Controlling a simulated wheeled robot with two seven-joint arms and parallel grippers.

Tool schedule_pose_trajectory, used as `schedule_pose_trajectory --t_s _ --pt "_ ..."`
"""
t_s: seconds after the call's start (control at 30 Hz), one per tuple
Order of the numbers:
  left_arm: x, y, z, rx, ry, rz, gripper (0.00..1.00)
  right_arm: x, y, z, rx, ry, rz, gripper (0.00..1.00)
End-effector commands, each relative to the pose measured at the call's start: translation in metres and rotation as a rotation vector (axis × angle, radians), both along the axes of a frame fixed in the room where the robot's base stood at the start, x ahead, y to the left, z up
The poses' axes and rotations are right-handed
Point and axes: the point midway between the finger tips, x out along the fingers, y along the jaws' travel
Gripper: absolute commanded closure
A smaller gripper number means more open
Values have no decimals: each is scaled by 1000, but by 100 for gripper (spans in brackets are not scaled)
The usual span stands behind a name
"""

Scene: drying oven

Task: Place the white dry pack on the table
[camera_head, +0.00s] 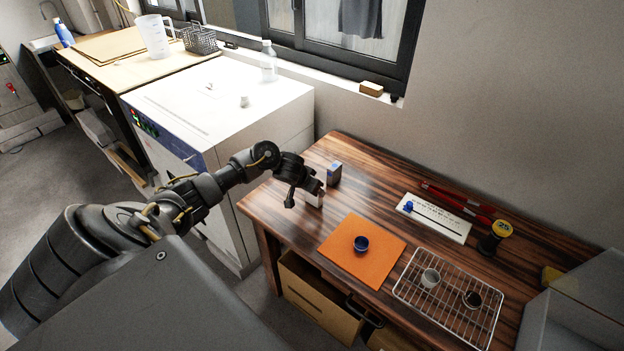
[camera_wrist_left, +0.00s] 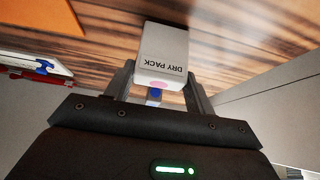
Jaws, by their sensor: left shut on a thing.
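The white dry pack (camera_wrist_left: 164,57) shows in the left wrist view between the fingers of my left gripper (camera_wrist_left: 158,85), with its "DRY PACK" lettering upside down. My left gripper is shut on it. In the head view, the left gripper (camera_head: 308,192) is over the left part of the dark striped wooden table (camera_head: 283,214), and the pack (camera_head: 315,200) is partly hidden by the fingers. I cannot tell whether the pack touches the table. My right gripper is not in view.
An orange mat (camera_head: 341,262) with a blue cup (camera_head: 361,244) lies to the right. A wire rack (camera_head: 452,306) holds two small cups. A white oven (camera_head: 222,107) stands left of the table.

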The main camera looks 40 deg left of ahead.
Motion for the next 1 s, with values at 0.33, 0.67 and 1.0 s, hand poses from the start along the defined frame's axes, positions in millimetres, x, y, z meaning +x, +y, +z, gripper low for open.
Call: schedule_pose_trajectory --t_s 0.33,0.67,1.0 --pt "0 0 -3 -1 0 -1 70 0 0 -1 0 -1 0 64" --pt "0 0 -4 0 0 -1 24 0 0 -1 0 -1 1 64" --pt "-8 0 14 0 -2 -2 24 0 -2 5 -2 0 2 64"
